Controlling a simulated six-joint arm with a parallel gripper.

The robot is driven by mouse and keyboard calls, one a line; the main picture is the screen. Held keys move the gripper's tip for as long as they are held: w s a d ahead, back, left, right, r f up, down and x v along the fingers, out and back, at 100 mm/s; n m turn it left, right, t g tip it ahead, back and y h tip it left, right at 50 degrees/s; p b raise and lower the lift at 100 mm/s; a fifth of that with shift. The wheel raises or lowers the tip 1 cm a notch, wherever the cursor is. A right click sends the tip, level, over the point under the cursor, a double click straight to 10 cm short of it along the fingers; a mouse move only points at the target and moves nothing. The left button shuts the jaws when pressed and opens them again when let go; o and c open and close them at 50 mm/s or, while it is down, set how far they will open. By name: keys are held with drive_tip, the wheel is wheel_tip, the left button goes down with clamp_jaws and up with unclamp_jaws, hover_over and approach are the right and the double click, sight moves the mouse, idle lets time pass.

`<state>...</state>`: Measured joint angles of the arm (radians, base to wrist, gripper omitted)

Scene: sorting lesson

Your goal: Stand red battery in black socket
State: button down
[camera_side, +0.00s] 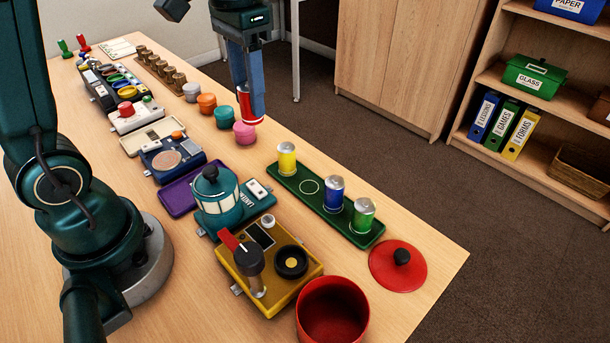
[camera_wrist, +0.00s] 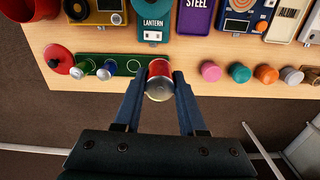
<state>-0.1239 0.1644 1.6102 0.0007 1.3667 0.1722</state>
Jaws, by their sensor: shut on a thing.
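My gripper (camera_side: 246,95) is shut on the red battery (camera_side: 246,108). The battery hangs upright, clear of the table in the side view, near the pink and teal knobs. In the wrist view the red battery (camera_wrist: 159,70) sits between the two fingers, with its silver end toward the camera. The black socket (camera_side: 291,262) is a round ring with a yellowish centre on the yellow box (camera_side: 253,287). The socket looks empty and is well in front of and to the right of my gripper in the side view. In the wrist view the socket (camera_wrist: 76,8) is at the upper left.
A green tray (camera_side: 369,240) holds yellow (camera_side: 287,160), blue (camera_side: 334,193) and green (camera_side: 363,215) batteries and one empty ring. A red-handled lever (camera_side: 248,262) stands on the yellow box beside the socket. A teal lantern (camera_side: 216,190), red pot (camera_side: 332,312) and red lid (camera_side: 398,268) are close by.

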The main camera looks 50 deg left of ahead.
drive_tip(key=s+d+f+m, duration=0.3)
drive_tip(key=s+d+m, duration=0.1)
drive_tip(key=d, duration=0.4)
drive_tip(key=s+d+f+m, duration=0.2)
drive_tip(key=s+d+m, duration=0.25)
drive_tip(key=d, duration=0.45)
drive_tip(key=shift+w+a+f, duration=0.1)
drive_tip(key=shift+w+f, duration=0.05)
drive_tip(key=shift+f, duration=0.75)
drive_tip(key=shift+w+f, duration=0.2)
drive_tip(key=shift+f, duration=0.75)
drive_tip(key=shift+w+a+f, duration=0.1)
drive_tip(key=shift+w+f, duration=0.05)
drive_tip(key=shift+f, duration=0.75)
drive_tip(key=shift+f, duration=0.55)
drive_tip(key=c, duration=0.8)
unclamp_jaws()
drive_tip(key=shift+o, duration=0.2)
wheel_tip(320, 180, up, 11)
